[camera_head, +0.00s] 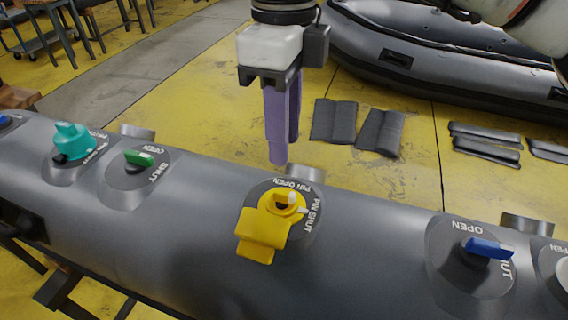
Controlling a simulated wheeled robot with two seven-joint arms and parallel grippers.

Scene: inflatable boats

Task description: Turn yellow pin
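The yellow pin (284,200) sits in the middle of a round dark valve plate on the grey boat tube (190,235). The plate carries the labels PIN OPEN at its top and PIN SHUT at its right. A small pale mark at the pin's right side lies towards PIN SHUT. A yellow cap (261,236) lies against the tube at the pin's lower left. My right gripper (283,150) points down above and behind the pin, clear of it. Its two purple fingers stand apart, one partly behind the other, with nothing seen between them. My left gripper is not in view.
A teal valve (72,138) and a green valve (139,158) are on the tube at the left. A blue valve (487,248) is at the right. Dark pads (334,121) lie on the yellow floor, before another grey boat (430,58).

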